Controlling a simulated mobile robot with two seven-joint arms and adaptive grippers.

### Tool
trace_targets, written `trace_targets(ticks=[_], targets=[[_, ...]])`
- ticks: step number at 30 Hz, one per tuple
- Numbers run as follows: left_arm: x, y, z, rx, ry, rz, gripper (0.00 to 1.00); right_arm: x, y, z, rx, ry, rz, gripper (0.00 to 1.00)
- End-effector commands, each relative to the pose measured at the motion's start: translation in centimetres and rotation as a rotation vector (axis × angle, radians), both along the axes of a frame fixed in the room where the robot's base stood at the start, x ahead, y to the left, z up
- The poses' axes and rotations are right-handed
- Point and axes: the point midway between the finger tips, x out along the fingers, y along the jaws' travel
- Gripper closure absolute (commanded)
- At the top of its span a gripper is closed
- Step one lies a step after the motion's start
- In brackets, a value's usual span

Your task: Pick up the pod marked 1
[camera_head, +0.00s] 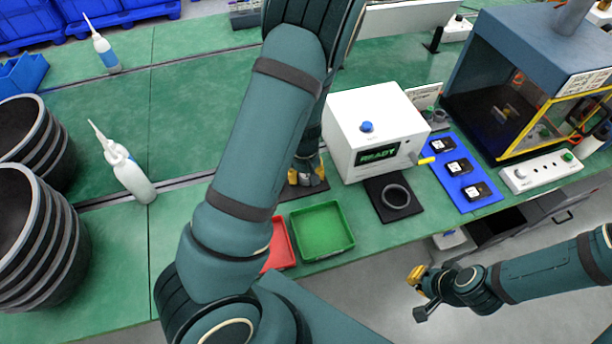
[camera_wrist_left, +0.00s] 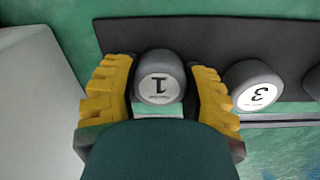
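The pod marked 1 (camera_wrist_left: 158,78) is a grey rounded pod with a white label, in the left wrist view. It is at the end of a row on a black strip (camera_wrist_left: 205,35), and I see no clear lift. In the head view, the left gripper (camera_head: 306,176) is low at the black strip beside the white box, and my arm hides most of that area. My right gripper (camera_head: 416,294) hangs empty over the floor, its fingers apart.
A pod marked 3 (camera_wrist_left: 256,86) stands close beside the right finger. The white READY box (camera_head: 372,122) stands right of the left gripper. A green tray (camera_head: 322,232) and red tray (camera_head: 279,248) lie in front. A blue mat (camera_head: 440,168) with black modules lies farther right.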

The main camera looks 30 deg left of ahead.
Motion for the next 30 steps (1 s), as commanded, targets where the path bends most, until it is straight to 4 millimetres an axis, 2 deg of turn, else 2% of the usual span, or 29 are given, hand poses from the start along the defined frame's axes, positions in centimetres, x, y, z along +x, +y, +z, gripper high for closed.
trace_targets(ticks=[11, 14, 17, 24, 30], targets=[[0.0, 0.0, 0.0, 0.0, 0.0, 0.0, 0.84, 0.0, 0.0, 0.0, 0.0, -0.001, 0.0, 1.0], [0.0, 0.0, 0.6, 0.0, -0.001, 0.0, 0.84, 0.1, 0.0, 0.3, 0.0, -0.002, -0.002, 1.0], [0.1, 0.0, 2.1, 0.0, -0.004, -0.002, 0.84, 0.2, 0.0, 0.8, -0.002, -0.006, -0.004, 1.0], [0.1, 0.0, 6.9, 0.0, -0.004, -0.002, 0.84, 0.8, -0.2, 2.6, -0.004, -0.018, -0.014, 1.0], [0.1, -0.3, 9.3, 0.0, -0.001, -0.02, 0.84, 0.9, -0.2, 3.4, -0.004, -0.022, -0.017, 1.0]])
